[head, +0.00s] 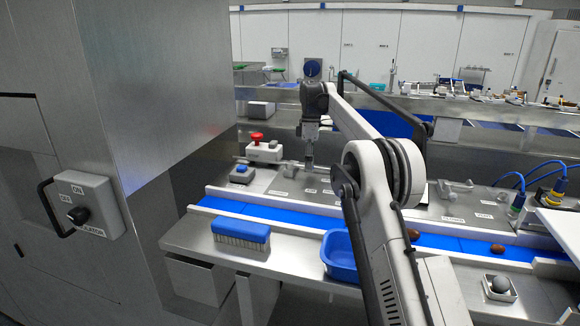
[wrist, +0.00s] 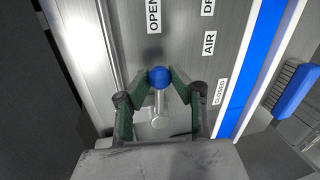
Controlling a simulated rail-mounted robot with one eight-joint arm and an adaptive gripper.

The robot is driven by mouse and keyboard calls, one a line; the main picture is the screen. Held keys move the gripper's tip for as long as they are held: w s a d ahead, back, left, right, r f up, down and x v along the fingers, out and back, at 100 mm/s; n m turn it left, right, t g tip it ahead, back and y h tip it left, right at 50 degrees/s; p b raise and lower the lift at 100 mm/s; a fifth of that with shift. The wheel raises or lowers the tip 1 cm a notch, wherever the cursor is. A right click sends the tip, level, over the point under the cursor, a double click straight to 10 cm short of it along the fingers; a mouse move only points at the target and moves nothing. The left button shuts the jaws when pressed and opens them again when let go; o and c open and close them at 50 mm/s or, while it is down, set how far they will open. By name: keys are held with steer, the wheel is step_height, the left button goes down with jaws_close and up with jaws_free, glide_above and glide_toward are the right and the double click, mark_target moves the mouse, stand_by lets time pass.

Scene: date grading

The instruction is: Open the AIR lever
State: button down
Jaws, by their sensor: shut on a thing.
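The AIR lever is a short metal arm (wrist: 158,104) with a blue ball knob (wrist: 160,77) in the wrist view. The arm runs from a round pivot (wrist: 160,122) up to the knob in the picture. My gripper (wrist: 160,79) is shut on the knob, with one dark green finger at each side. The OPEN label (wrist: 153,15) lies above the knob. The AIR label (wrist: 209,43) and the CLOSED label (wrist: 220,92) lie to the right. In the head view my gripper (head: 309,164) points down at the metal panel; the knob cannot be made out there.
A red button (head: 256,138) and a blue button (head: 241,169) stand left of my gripper. A blue conveyor belt (head: 270,213) runs in front. Nearer are a blue brush (head: 241,232) and a blue tub (head: 340,258). Another metal lever (head: 455,186) stands to the right.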

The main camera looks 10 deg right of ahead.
steer(key=shift+w+n, duration=0.2)
steer(key=shift+n, duration=0.2)
steer(key=c, duration=1.5)
jaws_free()
